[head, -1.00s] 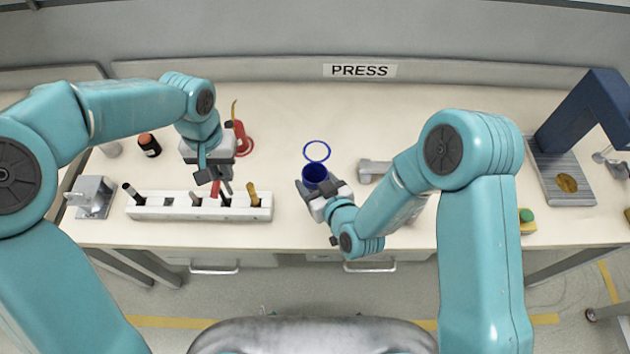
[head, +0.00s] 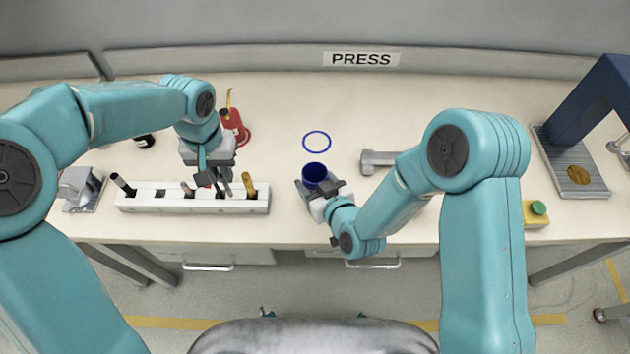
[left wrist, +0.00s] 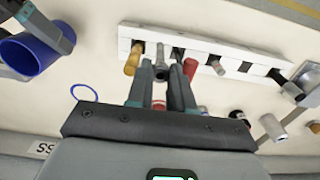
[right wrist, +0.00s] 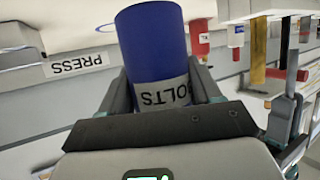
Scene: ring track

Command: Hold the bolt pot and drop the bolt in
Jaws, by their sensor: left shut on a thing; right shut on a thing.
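The blue bolt pot (head: 314,176) is in my right gripper (head: 318,190), above the front part of the bench. In the right wrist view the pot (right wrist: 155,45) sits between the fingers, its "BOLTS" label partly covered. The pot's open mouth faces up in the head view. My left gripper (head: 222,188) is over the right half of the white rack (head: 150,208), left of the pot. In the left wrist view its fingers are shut on a grey bolt (left wrist: 161,62). I cannot tell whether the bolt is clear of its slot.
The rack holds a black-handled tool (head: 122,184) and a yellow-handled one (head: 249,187). A blue ring (head: 317,141) marks the bench behind the pot. A grey tool (head: 376,161) lies to its right. A red can (head: 235,126) stands behind the rack. A press (head: 572,180) is far right.

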